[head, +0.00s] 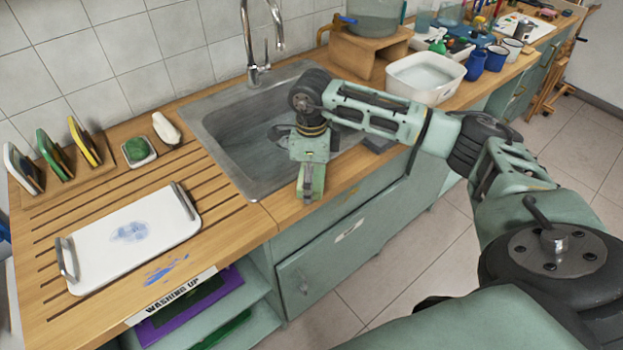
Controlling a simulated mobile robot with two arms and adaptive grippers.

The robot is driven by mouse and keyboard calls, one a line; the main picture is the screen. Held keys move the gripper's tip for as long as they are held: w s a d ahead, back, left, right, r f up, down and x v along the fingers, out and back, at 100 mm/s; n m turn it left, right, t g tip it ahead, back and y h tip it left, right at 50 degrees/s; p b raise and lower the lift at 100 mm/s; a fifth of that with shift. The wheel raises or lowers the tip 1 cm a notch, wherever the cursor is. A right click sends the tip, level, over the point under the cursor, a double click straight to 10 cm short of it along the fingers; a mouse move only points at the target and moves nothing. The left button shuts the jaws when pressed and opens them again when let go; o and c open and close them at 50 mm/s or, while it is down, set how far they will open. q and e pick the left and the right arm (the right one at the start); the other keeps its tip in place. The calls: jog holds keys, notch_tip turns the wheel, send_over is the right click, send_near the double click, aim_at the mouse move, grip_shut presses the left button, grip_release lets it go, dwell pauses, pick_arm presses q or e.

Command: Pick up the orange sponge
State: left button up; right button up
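I see no orange sponge in the head view; part of the sink basin (225,130) is hidden behind my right arm. My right gripper (310,190) is over the front edge of the sink, pointing down. Its fingers are seen end-on, so I cannot tell whether they are open or shut, or whether anything is between them. My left gripper is out of view.
A green sponge sits in a white dish (140,161) left of the sink, beside a white bottle (166,128). A white tray (150,225) lies on the grooved wooden counter. A tall tap (250,45) stands behind the sink. A white basin (425,80) stands to the right.

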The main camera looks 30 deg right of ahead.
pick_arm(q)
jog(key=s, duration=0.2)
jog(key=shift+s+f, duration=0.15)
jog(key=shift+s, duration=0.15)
pick_arm(e)
jog(key=c, duration=0.9)
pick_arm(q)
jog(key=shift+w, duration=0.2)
pick_arm(e)
jog(key=shift+r, duration=0.15)
